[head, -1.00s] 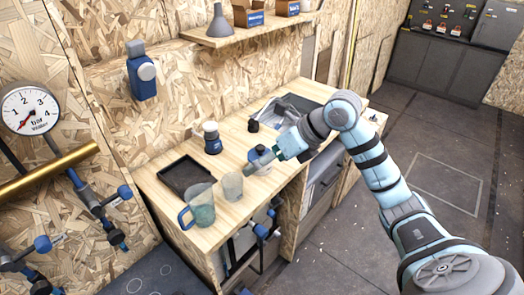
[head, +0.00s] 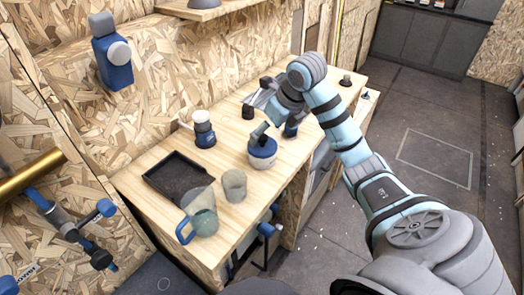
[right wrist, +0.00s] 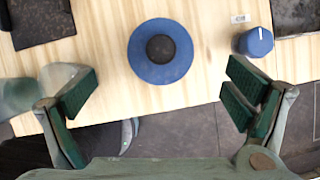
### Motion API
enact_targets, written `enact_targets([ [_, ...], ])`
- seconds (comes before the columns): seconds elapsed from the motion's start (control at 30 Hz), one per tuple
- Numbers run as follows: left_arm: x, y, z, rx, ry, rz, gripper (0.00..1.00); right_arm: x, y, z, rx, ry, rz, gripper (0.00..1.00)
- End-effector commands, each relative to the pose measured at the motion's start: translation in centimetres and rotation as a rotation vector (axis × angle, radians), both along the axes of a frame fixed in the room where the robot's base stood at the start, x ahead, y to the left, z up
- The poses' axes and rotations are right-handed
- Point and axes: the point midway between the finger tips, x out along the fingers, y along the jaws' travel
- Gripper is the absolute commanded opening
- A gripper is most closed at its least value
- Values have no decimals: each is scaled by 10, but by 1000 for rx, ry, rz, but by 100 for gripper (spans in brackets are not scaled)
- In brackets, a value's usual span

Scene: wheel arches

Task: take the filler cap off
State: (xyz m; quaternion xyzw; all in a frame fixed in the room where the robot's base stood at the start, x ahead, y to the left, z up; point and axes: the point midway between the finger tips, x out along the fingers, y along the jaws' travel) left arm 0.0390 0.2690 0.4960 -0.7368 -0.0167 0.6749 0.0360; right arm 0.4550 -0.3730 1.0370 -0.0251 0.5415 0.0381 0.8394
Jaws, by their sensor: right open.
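A squat blue and white container (head: 262,154) stands on the wooden bench. Seen from above in the right wrist view, it is a blue disc with a round dark cap (right wrist: 161,49) in its middle. I take this to be the filler cap; it is on the container. My right gripper (head: 275,129) is open and empty above the container, and its fingers partly hide the top in the head view. In the right wrist view the container lies ahead of the open fingertips (right wrist: 160,92), apart from them. My left gripper is not in view.
A dark tray (head: 177,178), a clear cup (head: 234,185) and a blue-handled jug (head: 201,218) stand on the bench's left part. A blue-and-white bottle (head: 204,132) stands behind. A blue knob with a white mark (right wrist: 256,42) is right of the container in the wrist view.

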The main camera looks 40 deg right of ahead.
Motion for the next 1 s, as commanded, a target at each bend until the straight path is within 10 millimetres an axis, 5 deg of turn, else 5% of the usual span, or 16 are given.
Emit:
enact_targets([
  [0.3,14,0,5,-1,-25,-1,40,24,4,-43,3,0,3,96],
  [0.53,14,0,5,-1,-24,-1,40,27,4,-48,-1,-2,5,96],
  [0.83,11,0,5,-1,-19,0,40,27,4,-48,-1,-2,5,51],
  [1.0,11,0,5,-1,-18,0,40,27,4,-48,-1,-2,5,49],
])
